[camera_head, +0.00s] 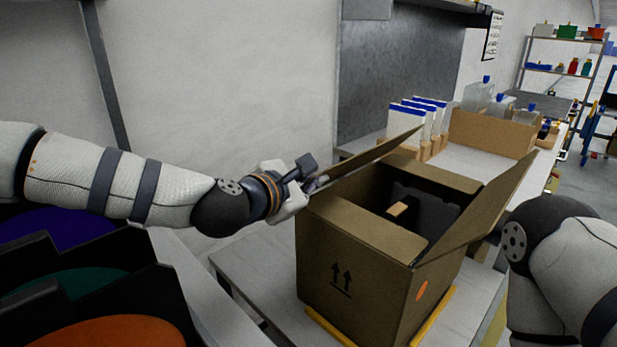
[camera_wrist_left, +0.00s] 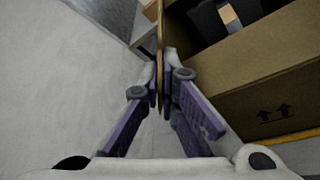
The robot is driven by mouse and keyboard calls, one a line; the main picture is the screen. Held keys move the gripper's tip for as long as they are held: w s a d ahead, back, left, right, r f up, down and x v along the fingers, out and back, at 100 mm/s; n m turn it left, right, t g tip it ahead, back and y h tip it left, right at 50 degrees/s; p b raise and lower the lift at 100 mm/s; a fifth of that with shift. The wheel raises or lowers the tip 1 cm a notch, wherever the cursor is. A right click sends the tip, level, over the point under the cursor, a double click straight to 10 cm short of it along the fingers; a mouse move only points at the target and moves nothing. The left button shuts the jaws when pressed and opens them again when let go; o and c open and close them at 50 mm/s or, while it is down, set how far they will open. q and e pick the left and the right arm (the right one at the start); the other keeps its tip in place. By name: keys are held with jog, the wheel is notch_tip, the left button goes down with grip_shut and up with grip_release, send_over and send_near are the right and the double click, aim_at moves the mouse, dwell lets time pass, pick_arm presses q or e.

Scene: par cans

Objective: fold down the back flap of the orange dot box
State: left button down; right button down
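The brown orange dot box (camera_head: 345,262) stands open on the table, with an orange oval (camera_head: 421,291) low on its right face. One flap (camera_head: 372,158) stands up, slanting outward on the far left side. Another flap (camera_head: 490,207) slants up and outward on the right. The two shorter flaps look folded inward. My left gripper (camera_head: 317,184) is at the near end of the left flap. In the left wrist view its fingers (camera_wrist_left: 161,88) close on both faces of that thin flap (camera_wrist_left: 160,42). My right arm shows at right; its gripper is out of view.
A dark item with a tan block (camera_head: 398,209) is inside the box. Yellow strips (camera_head: 434,316) lie along its base. Behind stand white-and-blue packages (camera_head: 425,118) and a carton with bottles (camera_head: 490,133). Dark bins (camera_head: 95,285) are at lower left. A wall is behind the left arm.

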pick_arm(q)
jog(key=shift+f, duration=0.1)
jog(key=c, duration=1.8)
grip_release()
jog(key=shift+c, duration=0.2)
notch_tip(320, 180, up, 10)
jog(key=shift+r, duration=0.1)
